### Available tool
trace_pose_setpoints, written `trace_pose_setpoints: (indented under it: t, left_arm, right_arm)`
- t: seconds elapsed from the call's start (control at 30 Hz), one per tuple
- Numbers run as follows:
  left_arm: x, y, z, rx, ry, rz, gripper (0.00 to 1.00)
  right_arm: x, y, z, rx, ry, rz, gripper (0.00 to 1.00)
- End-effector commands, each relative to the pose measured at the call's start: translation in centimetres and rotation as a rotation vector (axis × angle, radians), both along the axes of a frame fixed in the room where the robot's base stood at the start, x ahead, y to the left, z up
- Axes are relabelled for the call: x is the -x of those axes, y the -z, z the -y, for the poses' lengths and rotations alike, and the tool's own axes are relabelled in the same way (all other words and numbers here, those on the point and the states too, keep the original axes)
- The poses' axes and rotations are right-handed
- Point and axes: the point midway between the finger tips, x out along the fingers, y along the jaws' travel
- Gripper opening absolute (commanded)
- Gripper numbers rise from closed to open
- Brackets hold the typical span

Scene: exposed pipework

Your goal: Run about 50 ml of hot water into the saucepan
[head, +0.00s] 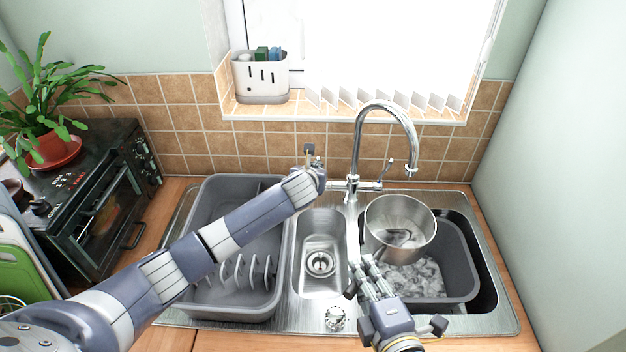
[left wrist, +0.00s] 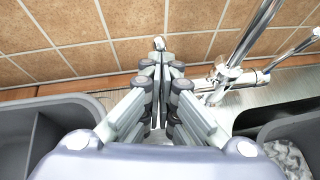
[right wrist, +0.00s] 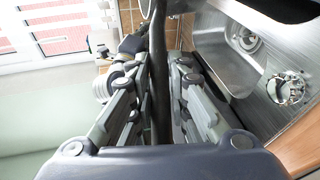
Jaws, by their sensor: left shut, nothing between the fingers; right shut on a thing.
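The steel saucepan (head: 400,224) is above the grey washing-up bowl in the right basin, its mouth up. My right gripper (head: 370,272) is shut on its handle; the dark handle (right wrist: 159,75) shows between the fingers in the right wrist view. The chrome tap (head: 357,150) stands behind the sink, its spout end (head: 412,172) near the pan's far rim in the picture. No stream of water is visible. My left gripper (head: 319,176) is shut and empty at the tap's left side. In the left wrist view its fingertips (left wrist: 161,66) are beside a small chrome end (left wrist: 158,43), possibly the left lever; contact is unclear.
The washing-up bowl (head: 463,262) holds foamy water. A grey dish rack (head: 230,310) fills the left side under my left arm. A small basin (head: 318,285) lies between them. A plug or strainer (head: 335,318) is at the front edge. A wall stands close at right.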

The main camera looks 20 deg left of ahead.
Motion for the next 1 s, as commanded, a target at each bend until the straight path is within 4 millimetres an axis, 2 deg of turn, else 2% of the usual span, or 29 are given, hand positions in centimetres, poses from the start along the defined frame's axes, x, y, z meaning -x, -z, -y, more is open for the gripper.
trace_pose_setpoints:
  t: [0.17, 0.3, 0.7, 1.0]
  left_arm:
    - [1.7, 0.2, 0.2, -0.002, 0.002, -0.002, 0.0]
    - [4.1, 0.3, 0.4, -0.003, 0.002, -0.002, 0.0]
    - [9.0, -4.7, 1.1, -0.001, 0.003, 0.001, 0.0]
    - [10.9, -6.5, 1.3, 0.0, -0.001, -0.001, 0.0]
  right_arm:
    - [-0.1, -0.3, 0.0, -0.001, -0.001, 0.007, 0.0]
    - [-0.1, -0.3, 0.0, -0.001, -0.001, 0.007, 0.0]
    - [-0.1, -0.3, 0.0, -0.001, -0.001, 0.007, 0.0]
    - [-0.1, -0.6, 0.0, -0.003, -0.002, 0.015, 0.0]
